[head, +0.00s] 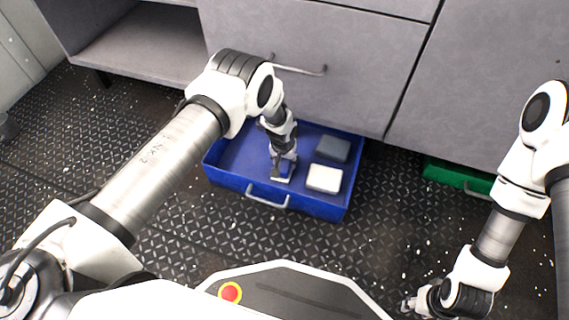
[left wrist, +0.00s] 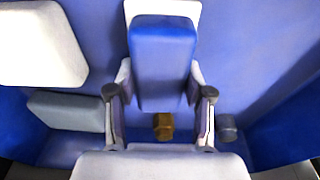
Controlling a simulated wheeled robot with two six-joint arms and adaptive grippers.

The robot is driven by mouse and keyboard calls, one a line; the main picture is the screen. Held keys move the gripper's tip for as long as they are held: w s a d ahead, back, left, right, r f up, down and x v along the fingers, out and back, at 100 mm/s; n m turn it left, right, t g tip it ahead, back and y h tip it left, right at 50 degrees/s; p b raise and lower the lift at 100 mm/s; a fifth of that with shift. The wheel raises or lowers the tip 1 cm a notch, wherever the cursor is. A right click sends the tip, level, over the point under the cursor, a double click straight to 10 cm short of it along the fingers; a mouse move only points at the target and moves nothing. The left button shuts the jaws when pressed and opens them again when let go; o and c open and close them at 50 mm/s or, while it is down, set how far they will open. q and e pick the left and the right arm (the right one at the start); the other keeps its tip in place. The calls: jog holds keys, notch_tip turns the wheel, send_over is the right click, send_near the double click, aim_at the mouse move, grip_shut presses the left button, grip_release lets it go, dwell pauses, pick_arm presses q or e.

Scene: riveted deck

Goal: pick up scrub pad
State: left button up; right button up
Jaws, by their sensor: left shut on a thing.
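My left gripper (head: 283,170) reaches down into the blue bin (head: 243,187). In the left wrist view its fingers (left wrist: 160,100) are shut on the sides of a blue block with a white layer, which looks like the scrub pad (left wrist: 163,55). In the head view the gripper mostly hides this pad; a small pale part shows below the fingers. I cannot tell whether it touches the bin floor. My right gripper (head: 413,304) is low at the bottom right, away from the bin; its fingers are too small to read.
In the bin, a white block (head: 323,178) and a dark grey block (head: 332,149) lie right of my left gripper. A small brown block (left wrist: 163,126) and a grey cylinder (left wrist: 227,128) show near the held pad. Grey cabinets (head: 330,60) stand behind; a green bin (head: 455,175) is at right.

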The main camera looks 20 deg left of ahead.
aim_at(284, 160)
pick_arm(q)
notch_tip(284, 160, up, 10)
jog(key=p, duration=0.6)
